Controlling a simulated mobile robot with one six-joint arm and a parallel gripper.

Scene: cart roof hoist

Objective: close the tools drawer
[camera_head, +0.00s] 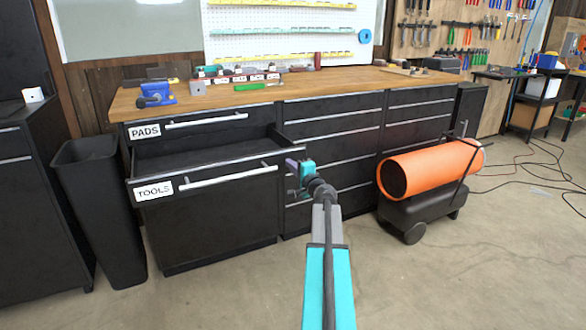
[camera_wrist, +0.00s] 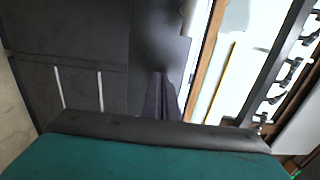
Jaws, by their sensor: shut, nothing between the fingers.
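The tools drawer (camera_head: 215,189) is black with a white TOOLS label and a light bar handle (camera_head: 228,177). It stands pulled out from the workbench cabinet, below the drawer labelled PADS (camera_head: 205,129). The visible part of its inside looks empty. My gripper (camera_head: 291,163) is shut and empty. In the picture it is by the right end of the drawer's front; I cannot tell whether it touches. In the wrist view the closed fingers (camera_wrist: 158,98) show against dark surfaces, and I cannot clearly identify the drawer there.
A black bin (camera_head: 98,205) stands left of the drawer. An orange heater (camera_head: 432,169) stands on the floor to the right. The wooden worktop (camera_head: 320,83) carries a blue vise (camera_head: 156,94) and small tools. The floor in front of the drawer is clear.

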